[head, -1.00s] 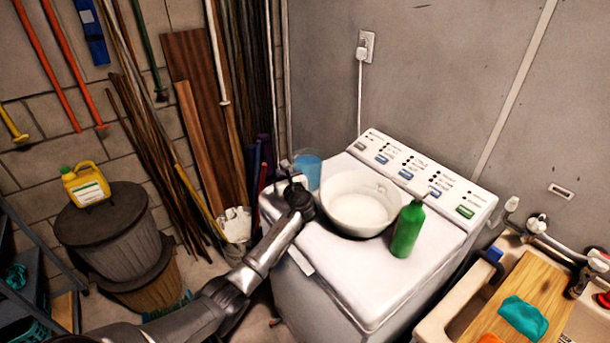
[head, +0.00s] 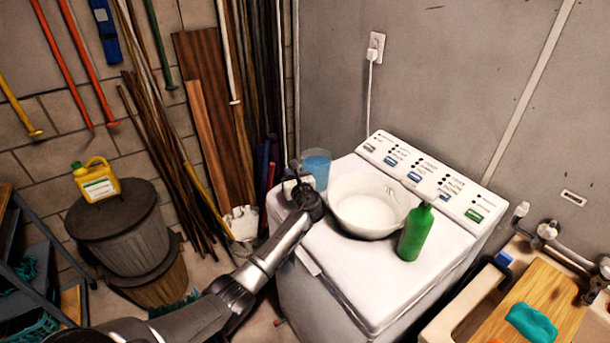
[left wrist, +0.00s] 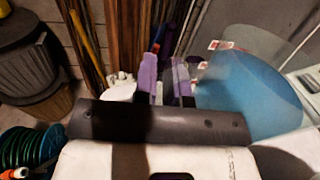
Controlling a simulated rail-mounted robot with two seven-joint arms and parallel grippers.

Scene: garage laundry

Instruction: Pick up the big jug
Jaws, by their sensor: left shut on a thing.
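The big jug (head: 317,164) is clear with blue liquid in it, at the back left corner of the white washing machine. It also shows large at the right of the left wrist view (left wrist: 252,92). My left gripper (head: 296,178) is at the jug's left side. In the left wrist view its purple-tipped fingers (left wrist: 167,84) are shut on the jug's handle side; the handle itself is mostly hidden. I cannot tell whether the jug's base touches the machine top. My right gripper is not in view.
A white bowl (head: 368,207) stands close right of the jug, with a green bottle (head: 416,233) beside it. The washing machine's (head: 345,265) front top is clear. A yellow container (head: 95,181) sits on a lidded bin (head: 110,212) at left. Poles and boards lean behind.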

